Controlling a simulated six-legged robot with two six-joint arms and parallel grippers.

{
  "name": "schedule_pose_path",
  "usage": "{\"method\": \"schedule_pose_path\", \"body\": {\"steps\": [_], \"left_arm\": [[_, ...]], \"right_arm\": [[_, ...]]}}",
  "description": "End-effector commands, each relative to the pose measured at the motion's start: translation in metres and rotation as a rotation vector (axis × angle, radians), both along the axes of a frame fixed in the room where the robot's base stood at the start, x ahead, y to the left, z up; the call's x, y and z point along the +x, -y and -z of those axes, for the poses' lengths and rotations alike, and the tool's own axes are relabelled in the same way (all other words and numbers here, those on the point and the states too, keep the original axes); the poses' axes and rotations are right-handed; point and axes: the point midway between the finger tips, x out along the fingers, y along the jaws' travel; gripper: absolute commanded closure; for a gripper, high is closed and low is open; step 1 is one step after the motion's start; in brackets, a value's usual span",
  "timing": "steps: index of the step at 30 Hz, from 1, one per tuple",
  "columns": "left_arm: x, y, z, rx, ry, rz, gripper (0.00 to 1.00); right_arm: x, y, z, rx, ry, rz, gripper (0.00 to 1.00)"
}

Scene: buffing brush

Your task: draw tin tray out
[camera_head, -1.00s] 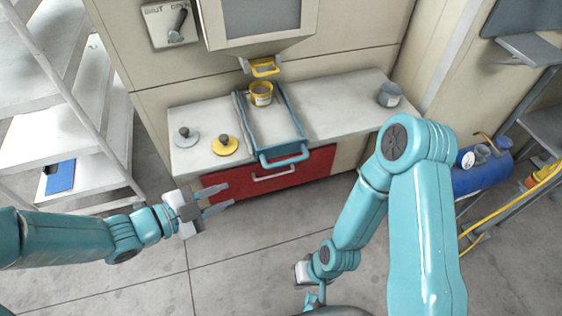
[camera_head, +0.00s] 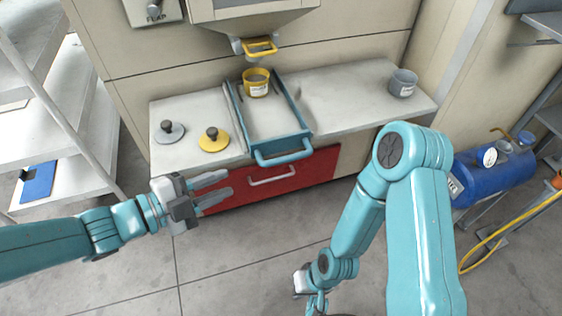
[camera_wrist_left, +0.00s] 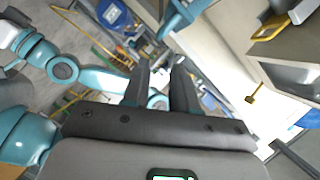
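A teal-rimmed tin tray (camera_head: 297,105) with a front bar handle (camera_head: 284,155) sits on the grey-white counter. A yellow tin (camera_head: 257,88) with a white label stands at its far end, below the spout. My left gripper (camera_head: 221,187) is open and empty, left of and a little in front of the handle, with a clear gap to it. Its two spread fingers (camera_wrist_left: 160,85) show in the left wrist view with nothing between them. My right gripper (camera_head: 312,296) is low at the bottom of the head view, small and partly hidden, so its fingers cannot be judged.
A yellow-handled flap (camera_head: 259,48) hangs under the hopper (camera_head: 250,8). A grey lid (camera_head: 169,133) and a yellow lid (camera_head: 213,141) lie left of the tray. A grey tin (camera_head: 403,83) stands right. A red drawer (camera_head: 318,171) is below. Floor in front is clear.

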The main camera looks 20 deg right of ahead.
Motion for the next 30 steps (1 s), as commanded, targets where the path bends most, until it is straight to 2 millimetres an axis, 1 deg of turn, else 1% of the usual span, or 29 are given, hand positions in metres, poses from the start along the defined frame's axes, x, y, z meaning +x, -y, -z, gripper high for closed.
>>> {"method": "schedule_pose_path", "body": {"steps": [5,12,18,21,24,30], "left_arm": [[0.012,0.033,0.011,0.000,-0.001,0.005,0.73],[0.033,0.087,0.024,0.001,-0.001,0.004,0.73],[0.047,0.123,0.031,0.000,0.000,0.002,0.73],[0.052,0.134,0.033,0.001,0.000,0.001,0.73],[0.055,0.141,0.033,0.000,-0.001,0.000,0.73],[0.056,0.143,0.033,0.000,-0.002,-0.001,0.73]], "right_arm": [[0.000,0.000,0.012,0.000,0.000,0.000,1.00],[0.002,0.002,0.027,-0.002,0.004,0.007,1.00],[0.004,0.004,0.035,-0.003,0.007,0.015,1.00],[0.005,0.004,0.037,-0.004,0.008,0.018,1.00],[0.005,0.005,0.038,-0.004,0.008,0.019,1.00],[0.005,0.005,0.038,-0.004,0.008,0.020,1.00]]}}
